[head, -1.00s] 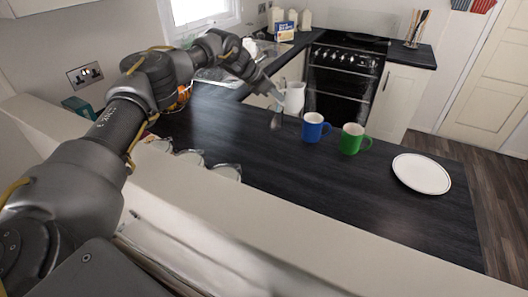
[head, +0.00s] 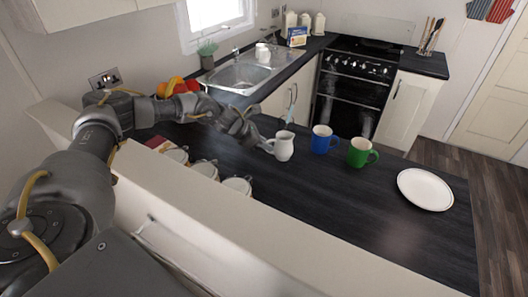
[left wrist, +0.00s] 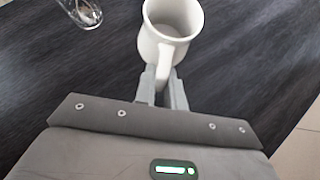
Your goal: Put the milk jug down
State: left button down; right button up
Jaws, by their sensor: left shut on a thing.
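The white milk jug (head: 284,146) is upright over the dark worktop, left of the blue mug. It also shows in the left wrist view (left wrist: 172,20), seen from above with its handle toward me. My left gripper (head: 266,146) is shut on the jug's handle; in the left wrist view its fingers (left wrist: 163,82) are on either side of the handle. The jug appears at worktop level, but I cannot tell whether its base touches. My right gripper is not in view.
A blue mug (head: 322,139) and a green mug (head: 361,152) stand right of the jug, and a white plate (head: 425,189) lies farther right. Several white cups line the near edge. A clear glass (left wrist: 84,12) stands near the jug. The front middle worktop is clear.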

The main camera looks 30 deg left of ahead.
pick_arm(q)
jog(key=shift+s, duration=0.1)
jog(key=f+p, duration=0.2)
jog(key=shift+s+f+p, duration=0.3)
jog(key=shift+s+f, duration=0.1)
jog(key=shift+w+a+f, duration=0.1)
jog(key=shift+f, duration=0.45)
jog(key=c, duration=1.5)
grip_release()
jog(key=shift+b+v, duration=1.7)
jog(key=shift+v, duration=4.35)
jog(key=shift+r, duration=0.1)
